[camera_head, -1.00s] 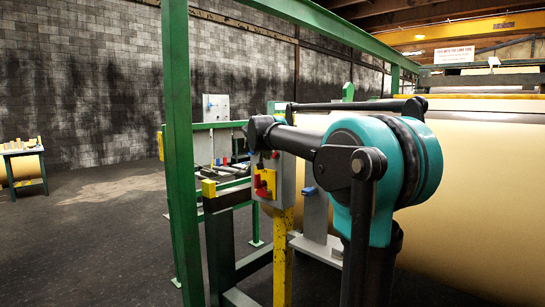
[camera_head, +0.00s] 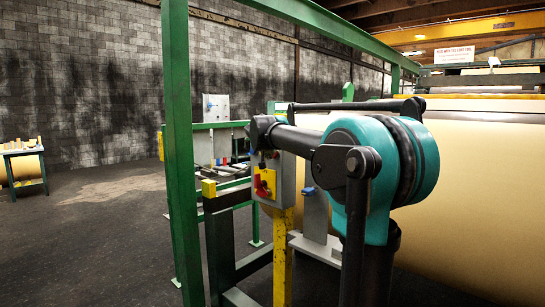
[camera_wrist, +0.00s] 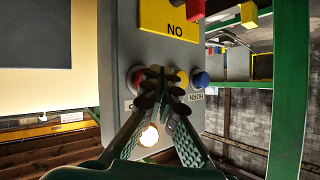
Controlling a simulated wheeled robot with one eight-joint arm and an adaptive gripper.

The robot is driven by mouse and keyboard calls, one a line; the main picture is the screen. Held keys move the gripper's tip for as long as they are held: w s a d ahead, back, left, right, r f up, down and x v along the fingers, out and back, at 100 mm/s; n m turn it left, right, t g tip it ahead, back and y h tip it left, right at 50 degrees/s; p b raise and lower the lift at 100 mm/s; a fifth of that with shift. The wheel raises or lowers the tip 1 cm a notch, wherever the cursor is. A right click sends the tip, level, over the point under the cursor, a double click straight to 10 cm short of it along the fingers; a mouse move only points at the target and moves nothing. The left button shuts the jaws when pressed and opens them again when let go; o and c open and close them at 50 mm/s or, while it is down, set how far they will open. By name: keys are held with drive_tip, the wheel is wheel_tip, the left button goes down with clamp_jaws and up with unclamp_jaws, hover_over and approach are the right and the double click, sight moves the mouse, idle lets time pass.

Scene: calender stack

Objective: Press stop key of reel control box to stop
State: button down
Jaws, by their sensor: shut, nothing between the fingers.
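The grey reel control box (camera_head: 286,185) stands on a yellow post in the head view, with a yellow plate (camera_head: 264,182) and a red switch (camera_head: 260,188) on its face. In the wrist view the box face (camera_wrist: 112,50) appears upside down. A red button (camera_wrist: 134,76), a yellow button (camera_wrist: 181,76), a blue button (camera_wrist: 201,79) and a lit whitish lamp (camera_wrist: 149,136) show there. My gripper (camera_wrist: 158,78) is shut and empty, its tips between the red and yellow buttons and overlapping the red one's edge. I cannot tell whether they touch. Which button is stop is not readable.
A green frame post (camera_head: 182,150) stands left of the box. A large tan paper roll (camera_head: 470,190) fills the right side behind my arm. A bench with tools (camera_head: 228,172) lies behind the box. The floor at the left is largely clear.

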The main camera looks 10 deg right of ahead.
drive_tip(key=shift+w+d, duration=0.3)
drive_tip(key=shift+d, duration=0.15)
idle(0.6)
drive_tip(key=shift+s+a, duration=0.1)
drive_tip(key=shift+a, duration=0.05)
idle(0.3)
drive_tip(key=shift+s+a, duration=0.45)
drive_tip(key=shift+a, duration=0.2)
drive_tip(key=shift+s+a, duration=0.75)
drive_tip(key=shift+a, duration=0.25)
drive_tip(key=shift+s+a, duration=0.75)
drive_tip(key=shift+a, duration=0.25)
